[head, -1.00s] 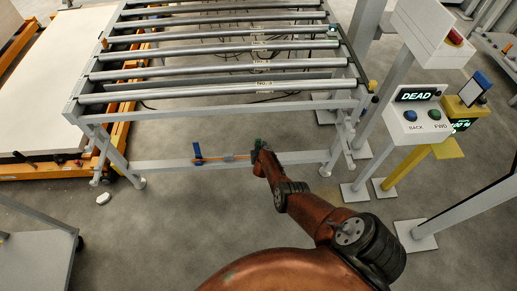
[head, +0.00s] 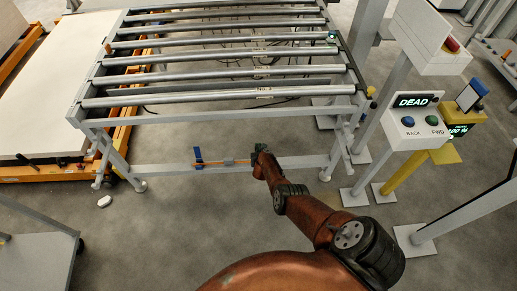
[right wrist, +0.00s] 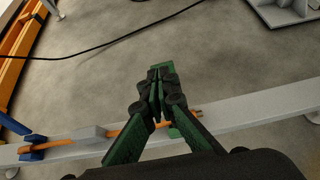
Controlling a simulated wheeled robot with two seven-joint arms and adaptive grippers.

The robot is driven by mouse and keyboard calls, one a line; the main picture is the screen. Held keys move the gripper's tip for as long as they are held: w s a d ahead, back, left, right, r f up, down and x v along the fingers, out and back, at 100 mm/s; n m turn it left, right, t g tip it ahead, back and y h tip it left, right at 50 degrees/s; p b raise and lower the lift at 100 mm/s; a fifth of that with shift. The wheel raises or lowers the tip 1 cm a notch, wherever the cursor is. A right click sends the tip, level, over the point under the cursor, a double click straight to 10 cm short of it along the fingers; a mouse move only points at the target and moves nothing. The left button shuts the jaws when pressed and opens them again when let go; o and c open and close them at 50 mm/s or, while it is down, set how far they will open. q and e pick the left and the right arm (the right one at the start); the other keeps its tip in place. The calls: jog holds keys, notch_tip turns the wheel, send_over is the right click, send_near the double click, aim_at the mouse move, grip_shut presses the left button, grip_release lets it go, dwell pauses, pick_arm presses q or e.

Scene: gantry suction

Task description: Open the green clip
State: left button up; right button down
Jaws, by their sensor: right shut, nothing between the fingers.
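In the head view my right gripper (head: 260,151) is at the low beam and hides most of the clip. My left gripper is out of view.
An orange rod or hose (head: 212,164) runs along the beam through a grey clip (head: 228,161) and a blue clip (head: 198,157) with its lever up. The roller conveyor (head: 220,72) stands above. A button box (head: 415,122) reading DEAD is at right.

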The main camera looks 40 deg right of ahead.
pick_arm(q)
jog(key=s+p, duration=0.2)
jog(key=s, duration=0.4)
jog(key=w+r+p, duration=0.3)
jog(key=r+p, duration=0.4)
jog(key=p, duration=0.1)
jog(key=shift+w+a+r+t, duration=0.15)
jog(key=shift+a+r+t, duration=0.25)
pick_arm(e)
jog(key=s+a+r, duration=0.2)
jog(key=s+r, duration=0.1)
jog(key=r, duration=0.8)
jog(key=shift+f, duration=0.1)
